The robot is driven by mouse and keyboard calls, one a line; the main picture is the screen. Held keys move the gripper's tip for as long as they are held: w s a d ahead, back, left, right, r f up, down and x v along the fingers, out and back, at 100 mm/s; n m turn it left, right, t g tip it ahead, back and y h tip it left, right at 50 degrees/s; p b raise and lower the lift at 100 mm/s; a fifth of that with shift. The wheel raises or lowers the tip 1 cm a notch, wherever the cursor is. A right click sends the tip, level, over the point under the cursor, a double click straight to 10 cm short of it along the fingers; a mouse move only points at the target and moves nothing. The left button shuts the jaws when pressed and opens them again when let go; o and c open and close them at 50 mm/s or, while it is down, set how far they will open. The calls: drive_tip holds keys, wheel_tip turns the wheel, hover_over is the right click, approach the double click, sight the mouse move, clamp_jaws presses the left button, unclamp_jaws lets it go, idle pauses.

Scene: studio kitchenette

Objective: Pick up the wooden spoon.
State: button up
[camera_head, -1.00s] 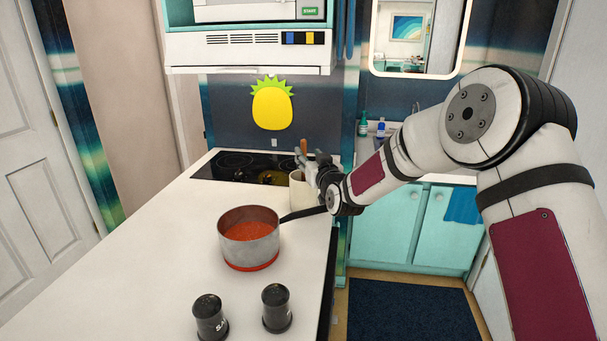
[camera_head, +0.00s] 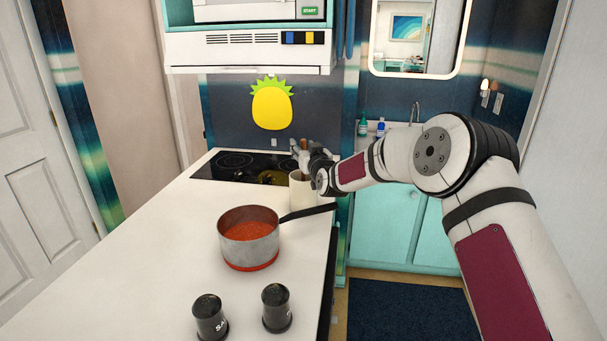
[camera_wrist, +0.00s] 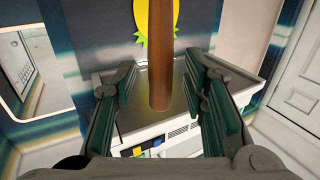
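The wooden spoon's brown handle (camera_wrist: 160,60) runs down the middle of the wrist view, between the fingers of my gripper (camera_wrist: 160,78). Both fingers stand apart from it with a gap on each side, so my gripper is open around the handle. In the head view, a bit of the handle (camera_head: 304,144) shows at my gripper (camera_head: 303,153), above a cream crock (camera_head: 297,194). The spoon's lower part and bowl are hidden from view.
A saucepan (camera_head: 249,257) of red sauce stands on the white counter (camera_head: 150,270), its dark handle pointing right towards the crock. Two dark shakers (camera_head: 210,318) (camera_head: 276,308) stand in front. A black cooktop (camera_head: 232,163) lies behind, under a hood (camera_head: 248,52).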

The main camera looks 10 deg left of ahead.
clamp_jaws()
drive_tip(key=shift+r, duration=0.1)
